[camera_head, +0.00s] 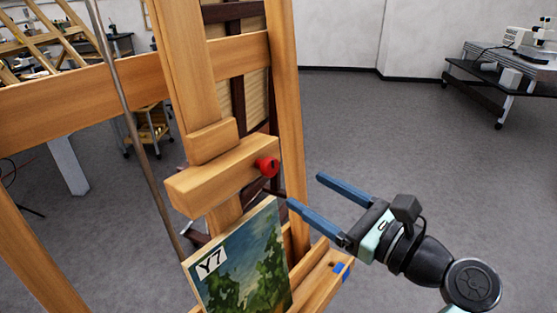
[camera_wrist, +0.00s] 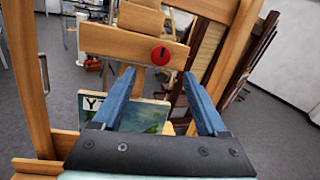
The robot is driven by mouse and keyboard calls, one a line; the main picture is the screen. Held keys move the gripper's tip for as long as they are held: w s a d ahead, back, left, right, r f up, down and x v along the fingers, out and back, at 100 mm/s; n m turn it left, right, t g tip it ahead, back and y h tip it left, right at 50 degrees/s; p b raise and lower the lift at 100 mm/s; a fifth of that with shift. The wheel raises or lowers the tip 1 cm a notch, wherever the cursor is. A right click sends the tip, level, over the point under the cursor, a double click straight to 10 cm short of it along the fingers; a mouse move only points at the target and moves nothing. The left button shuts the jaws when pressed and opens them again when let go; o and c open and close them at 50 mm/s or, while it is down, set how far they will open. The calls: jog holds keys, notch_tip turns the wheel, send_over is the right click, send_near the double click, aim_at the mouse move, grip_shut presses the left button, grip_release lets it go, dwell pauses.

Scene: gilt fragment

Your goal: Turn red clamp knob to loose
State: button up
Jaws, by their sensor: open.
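The red clamp knob (camera_head: 268,166) sits at the right end of the wooden clamp block (camera_head: 222,178) on the easel. In the wrist view the round knob (camera_wrist: 160,56) faces me with a dark mark on it, and it lies ahead of and between the two blue fingers. My gripper (camera_head: 304,191) is open and empty. It is to the right of the knob in the head view, apart from it. The fingers (camera_wrist: 158,80) are spread wide in the wrist view, with no contact on the knob.
A painting labelled Y7 (camera_head: 243,262) stands below the clamp block on the easel's ledge (camera_head: 318,283). Easel posts (camera_head: 285,120) rise beside the knob. A metal rod (camera_head: 130,130) runs at left. A table with a microscope (camera_head: 500,75) is far right; the floor between is clear.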

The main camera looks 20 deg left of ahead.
aim_at(273, 169)
jog(key=p+x, duration=0.2)
jog(key=x, duration=0.6)
jog(key=shift+r+p, duration=0.15)
jog(key=shift+p, duration=0.2)
jog(key=shift+w+a, duration=0.4)
jog(key=shift+a, duration=0.05)
grip_shut()
